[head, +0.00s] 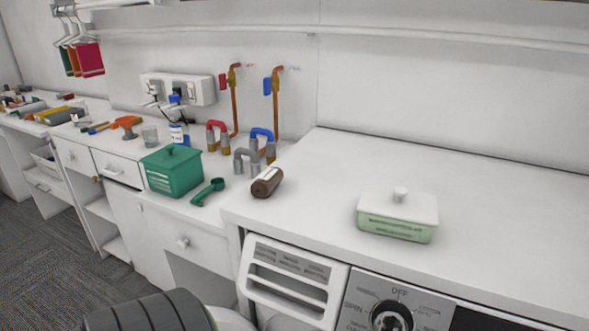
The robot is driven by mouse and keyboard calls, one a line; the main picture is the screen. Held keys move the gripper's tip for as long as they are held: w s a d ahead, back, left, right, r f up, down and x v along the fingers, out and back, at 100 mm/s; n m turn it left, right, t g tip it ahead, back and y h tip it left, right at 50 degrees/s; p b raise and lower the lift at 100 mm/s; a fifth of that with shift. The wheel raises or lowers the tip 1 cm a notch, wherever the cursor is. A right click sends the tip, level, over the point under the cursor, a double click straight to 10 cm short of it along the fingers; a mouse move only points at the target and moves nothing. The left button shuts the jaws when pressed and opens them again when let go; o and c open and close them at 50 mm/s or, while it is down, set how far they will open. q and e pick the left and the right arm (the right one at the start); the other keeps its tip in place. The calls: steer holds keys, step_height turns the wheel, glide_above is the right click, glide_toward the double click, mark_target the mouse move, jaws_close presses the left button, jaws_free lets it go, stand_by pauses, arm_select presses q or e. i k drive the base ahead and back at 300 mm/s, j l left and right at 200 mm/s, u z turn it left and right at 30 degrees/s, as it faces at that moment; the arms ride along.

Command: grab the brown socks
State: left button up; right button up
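A brown rolled bundle (267,182) with a pale band or label, which looks like the brown socks, lies on the white worktop. It is near the left front corner of the worktop section above the washing machine. Its near side faces me and nothing covers it. Neither of my grippers shows in the head view.
A green lidded box (171,171) and a green scoop (208,191) lie left of the bundle. Grey pipe bends (247,161) stand just behind it. A pale green box with a white lid (398,215) stands to the right. The worktop (320,195) between is clear.

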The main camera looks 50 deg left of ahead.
mark_target(270, 178)
steer(key=u, duration=1.85)
